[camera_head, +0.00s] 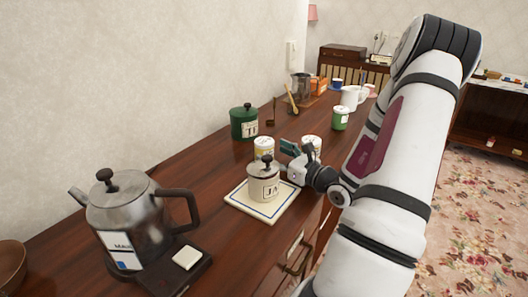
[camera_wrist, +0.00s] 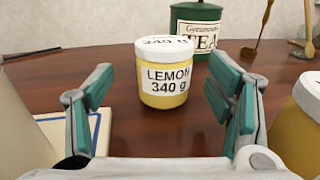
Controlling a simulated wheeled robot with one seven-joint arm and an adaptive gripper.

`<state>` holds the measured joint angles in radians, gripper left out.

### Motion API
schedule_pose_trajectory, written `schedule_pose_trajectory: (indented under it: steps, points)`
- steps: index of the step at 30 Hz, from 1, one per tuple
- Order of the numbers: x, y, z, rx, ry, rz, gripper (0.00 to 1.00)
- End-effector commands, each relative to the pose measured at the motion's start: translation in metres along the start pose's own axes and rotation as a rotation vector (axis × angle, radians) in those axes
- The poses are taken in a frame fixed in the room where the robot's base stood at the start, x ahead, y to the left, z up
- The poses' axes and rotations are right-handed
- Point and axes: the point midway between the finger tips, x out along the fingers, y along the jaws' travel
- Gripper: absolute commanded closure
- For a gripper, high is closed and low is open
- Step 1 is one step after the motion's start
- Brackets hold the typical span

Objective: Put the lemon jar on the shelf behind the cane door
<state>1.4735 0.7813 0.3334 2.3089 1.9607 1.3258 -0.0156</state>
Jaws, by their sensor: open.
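The lemon jar (camera_wrist: 164,88) is yellow with a white lid and a label reading LEMON 340 g. It stands upright on the wooden counter, and it also shows in the head view (camera_head: 264,148) behind the JAM pot. My gripper (camera_head: 287,150) is open and empty, low over the counter to the right of the jar. In the wrist view the jar stands ahead, between the lines of the two teal fingers and apart from them. I cannot pick out a cane door or its shelf for certain.
A cream lidded pot (camera_head: 263,184) on a square tile (camera_head: 236,193) stands close to my gripper. Another white-lidded jar (camera_head: 312,143) is on its other side. A green tea canister (camera_head: 244,122) is behind the lemon jar. A kettle (camera_head: 130,215) stands at the near left.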

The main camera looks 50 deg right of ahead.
Motion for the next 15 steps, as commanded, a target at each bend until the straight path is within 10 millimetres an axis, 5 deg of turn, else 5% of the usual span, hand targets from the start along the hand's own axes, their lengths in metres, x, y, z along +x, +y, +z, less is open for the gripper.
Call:
schedule_pose_trajectory:
  steps: [15]
  points:
    - [0.051, -0.004, -0.001, 0.0, 0.0, 0.001, 0.26]
